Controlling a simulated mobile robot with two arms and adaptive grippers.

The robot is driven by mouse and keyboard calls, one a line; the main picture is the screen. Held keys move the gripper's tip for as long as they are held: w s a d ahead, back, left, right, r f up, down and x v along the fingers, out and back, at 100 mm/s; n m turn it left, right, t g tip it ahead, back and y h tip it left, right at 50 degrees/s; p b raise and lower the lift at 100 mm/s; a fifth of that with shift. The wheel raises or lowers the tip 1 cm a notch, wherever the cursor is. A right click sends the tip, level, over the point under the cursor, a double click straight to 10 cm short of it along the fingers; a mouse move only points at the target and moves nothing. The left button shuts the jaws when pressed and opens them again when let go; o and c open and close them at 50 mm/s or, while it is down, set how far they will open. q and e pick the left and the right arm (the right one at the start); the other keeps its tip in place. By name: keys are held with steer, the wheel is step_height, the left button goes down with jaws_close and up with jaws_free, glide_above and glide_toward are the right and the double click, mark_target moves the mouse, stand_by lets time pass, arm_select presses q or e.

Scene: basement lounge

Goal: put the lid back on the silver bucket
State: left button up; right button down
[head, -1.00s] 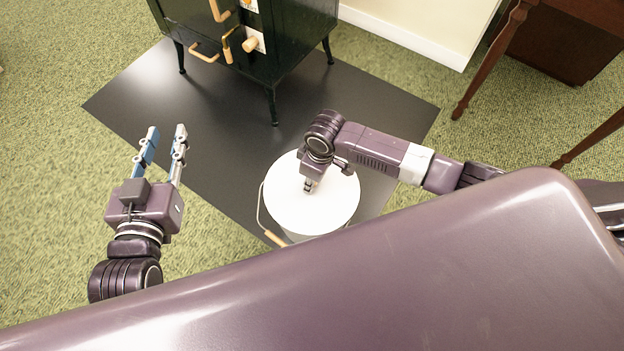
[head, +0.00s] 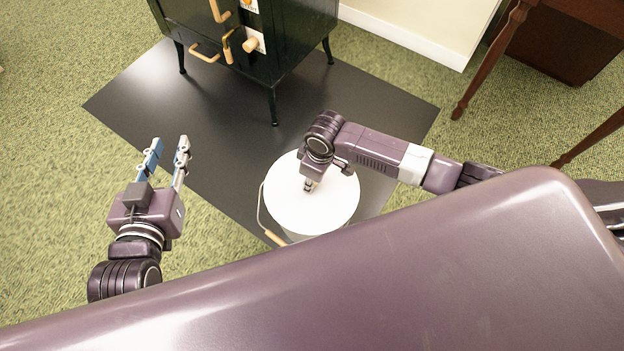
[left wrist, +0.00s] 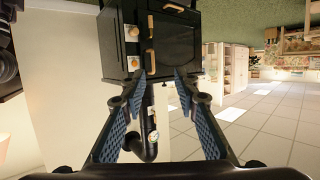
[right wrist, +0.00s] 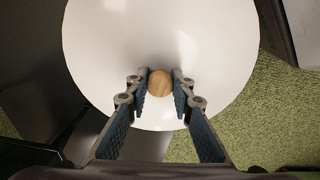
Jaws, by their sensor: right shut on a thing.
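The lid (head: 325,205) is a round, glossy white disc with a round wooden knob (right wrist: 159,83) at its middle. In the head view it covers the top of the silver bucket (head: 318,236), of which only a sliver of wall and the wire handle with a wooden grip (head: 276,238) show. I cannot tell whether the lid is fully seated. My right gripper (head: 308,187) points down over the lid; in the right wrist view its fingers are shut on the knob. My left gripper (head: 169,150) is open and empty, left of the bucket and apart from it.
A black stove (head: 245,50) with wooden handles stands on thin legs behind the bucket, on a dark floor mat (head: 225,120). Dark wooden furniture (head: 560,45) stands at the upper right. Green carpet (head: 60,190) at the left is clear.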

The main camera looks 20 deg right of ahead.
arm_select(q)
steer(key=shift+s+f, duration=0.1)
steer(key=shift+f, duration=0.1)
steer(key=shift+s+a+f, duration=0.1)
steer(key=shift+s+f, duration=0.05)
steer(key=shift+f, duration=0.1)
steer(key=shift+f+g, duration=0.2)
steer(key=shift+g, duration=0.1)
steer(key=shift+s+a+f, duration=0.1)
steer(key=shift+s+f, duration=0.1)
steer(key=shift+s+a+f+g, duration=0.2)
steer(key=shift+f+g, duration=0.1)
steer(key=shift+f, duration=0.15)
steer(key=shift+s+f+p, duration=0.15)
steer(key=shift+p, duration=0.15)
stand_by(0.6)
steer(key=shift+s+a+f+g, duration=0.1)
steer(key=shift+s+f+g, duration=0.1)
steer(key=shift+f+g, duration=0.15)
steer(key=shift+s+a+f+y, duration=0.15)
steer(key=shift+s+f+y, duration=0.1)
steer(key=shift+f+y, duration=0.1)
